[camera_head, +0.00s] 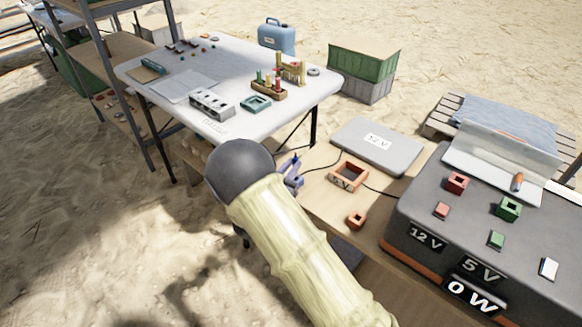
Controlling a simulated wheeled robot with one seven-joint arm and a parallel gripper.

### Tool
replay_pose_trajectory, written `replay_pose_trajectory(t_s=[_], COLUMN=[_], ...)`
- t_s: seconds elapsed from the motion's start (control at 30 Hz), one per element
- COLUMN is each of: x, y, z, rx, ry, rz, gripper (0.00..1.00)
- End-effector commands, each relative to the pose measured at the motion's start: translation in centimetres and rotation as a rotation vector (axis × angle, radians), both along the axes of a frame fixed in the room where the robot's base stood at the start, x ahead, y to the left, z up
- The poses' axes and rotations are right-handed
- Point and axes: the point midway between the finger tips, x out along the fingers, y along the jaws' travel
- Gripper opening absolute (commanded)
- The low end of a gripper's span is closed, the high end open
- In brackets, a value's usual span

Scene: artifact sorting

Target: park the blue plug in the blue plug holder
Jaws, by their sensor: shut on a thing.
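My arm crosses the middle of the head view and ends in a dark ball joint, which hides what lies beyond it. I cannot make out my gripper's jaws. A small blue-violet piece (291,172) with a dark tip shows just right of the ball, by the left edge of the low wooden table (322,208). It is partly covered, and I cannot tell whether it is the blue plug, its holder or part of my gripper. No other blue plug or blue plug holder can be picked out.
The wooden table bears a grey panel (350,150) marked 12 V, an orange square frame (347,177), a smaller orange block (356,221) and dark cables. A dark box (410,215) with red and green blocks stands right. A cluttered white table (310,100) stands behind.

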Motion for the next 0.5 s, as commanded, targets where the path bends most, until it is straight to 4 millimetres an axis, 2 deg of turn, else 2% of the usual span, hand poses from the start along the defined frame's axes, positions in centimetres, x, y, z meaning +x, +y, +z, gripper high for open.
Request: replay_pose_trajectory(t_s=[0.5], x=[0.01], y=[0.0], z=[-0.95], rx=[0.0], ry=[0.0], rz=[0.0], gripper=[0.0])
